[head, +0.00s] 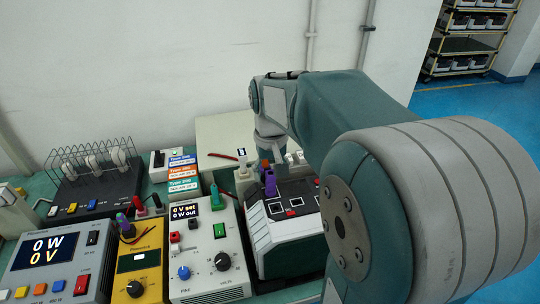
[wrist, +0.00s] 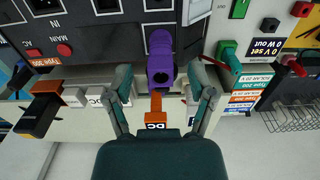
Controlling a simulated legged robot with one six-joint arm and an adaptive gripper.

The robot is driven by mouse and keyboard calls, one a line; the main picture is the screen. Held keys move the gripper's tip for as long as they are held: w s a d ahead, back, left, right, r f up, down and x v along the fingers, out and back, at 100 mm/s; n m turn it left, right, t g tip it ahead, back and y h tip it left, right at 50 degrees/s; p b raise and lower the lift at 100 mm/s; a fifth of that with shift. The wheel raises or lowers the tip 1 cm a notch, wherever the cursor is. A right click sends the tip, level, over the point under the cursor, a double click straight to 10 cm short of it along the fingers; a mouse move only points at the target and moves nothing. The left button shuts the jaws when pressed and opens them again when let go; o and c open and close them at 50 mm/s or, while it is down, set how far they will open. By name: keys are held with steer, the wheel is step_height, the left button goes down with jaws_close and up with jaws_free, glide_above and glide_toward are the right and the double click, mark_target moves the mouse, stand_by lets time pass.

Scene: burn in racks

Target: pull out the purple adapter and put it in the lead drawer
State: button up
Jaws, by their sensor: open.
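The purple adapter (head: 270,184) stands out from the sloped panel of the white-and-dark unit (head: 290,232). In the wrist view the purple adapter (wrist: 160,62) lies between and ahead of my fingers. My gripper (wrist: 161,80) is open, with one finger on each side of it and a visible gap to both. An orange part labelled DC (wrist: 155,142) shows close to my palm. I cannot pick out the lead drawer for sure.
A grey supply (head: 212,250) and a yellow meter (head: 138,262) stand left of the unit. Stacked labels (head: 184,172) and a wire rack (head: 92,165) are behind them. An orange-and-black plug (wrist: 40,108) and a green plug (wrist: 228,62) flank my fingers. A pale surface (head: 222,130) lies behind.

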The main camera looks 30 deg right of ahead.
mark_target(271, 187)
steer(key=shift+a+f, duration=0.1)
steer(key=shift+f, duration=1.1)
jaws_close()
